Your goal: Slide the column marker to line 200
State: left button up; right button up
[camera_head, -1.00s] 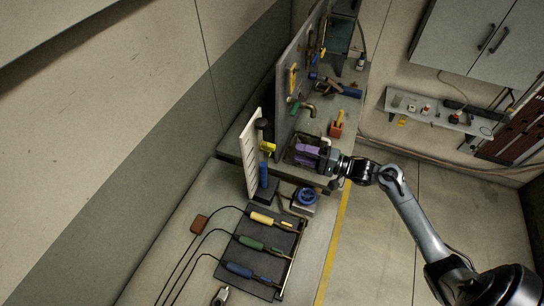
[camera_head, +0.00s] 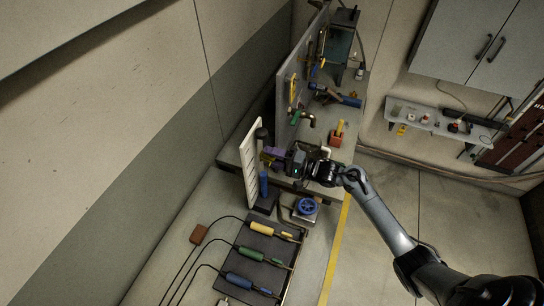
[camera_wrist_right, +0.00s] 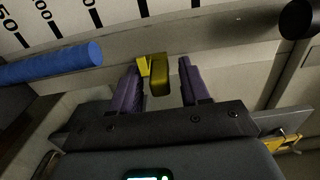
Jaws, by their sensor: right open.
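The column marker (camera_wrist_right: 160,78) is a small yellow block in the right wrist view. It lies between the tips of my right gripper (camera_wrist_right: 161,88), whose purple fingers are open with a gap on each side. In the head view my right gripper (camera_head: 271,156) reaches leftward to the column and hides most of the marker. The white scale board (camera_head: 250,165) stands upright behind the column. The wrist view shows its black marks and some numbers, partly cut off. The blue part of the column (camera_head: 263,184) is below the gripper. My left gripper is not in view.
A round blue item (camera_head: 306,206) on a small base stands beside the column's foot. A dark mat (camera_head: 262,262) with yellow, green and blue handled tools lies in front. A grey panel (camera_head: 287,105) and a red-orange holder (camera_head: 336,138) are behind the gripper.

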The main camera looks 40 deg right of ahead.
jog(key=shift+c, duration=0.7)
grip_shut()
jog(key=shift+r+p, duration=0.25)
jog(key=shift+p, duration=0.2)
jog(key=shift+r+p, duration=0.25)
jog(key=shift+p, duration=0.5)
jog(key=shift+f, duration=0.2)
jog(key=shift+o, duration=0.7)
grip_release()
